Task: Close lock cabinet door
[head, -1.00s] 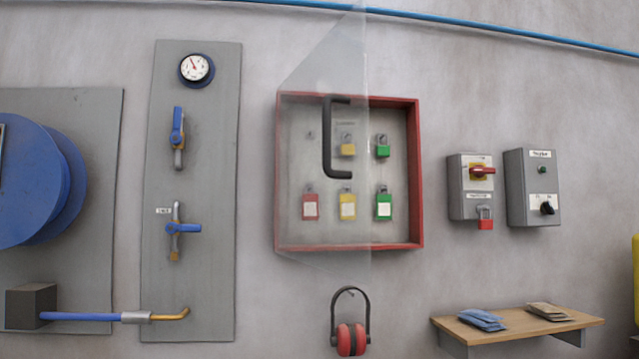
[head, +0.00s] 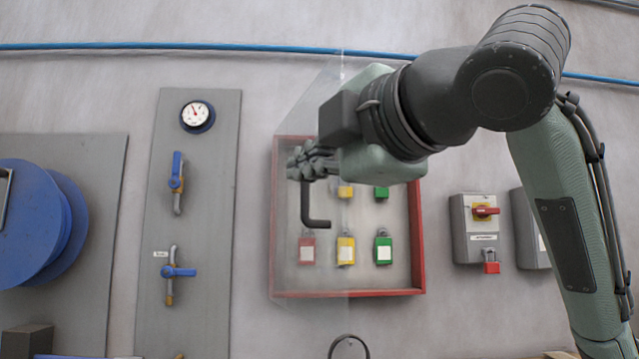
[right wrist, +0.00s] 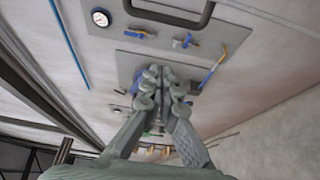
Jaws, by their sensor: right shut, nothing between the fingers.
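The lock cabinet (head: 420,240) is a shallow red-framed box on the wall with padlocks inside. Its clear door (head: 325,275) stands open, swung out from the cabinet's left side. The door's black handle (head: 308,210) shows in its lower part; its top is hidden behind my right gripper. My right gripper (head: 300,162) is shut and empty, in front of the cabinet's upper left, by the upper end of the handle. In the right wrist view the shut fingers (right wrist: 158,72) point up toward the dark handle (right wrist: 165,20). I cannot tell whether they touch it. My left gripper is out of view.
A grey valve panel (head: 200,320) with a gauge and blue levers is left of the cabinet. A blue drum (head: 30,220) is farther left. A switch box (head: 470,245) with a red padlock is to the right. Ear defenders' headband (head: 348,340) shows below.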

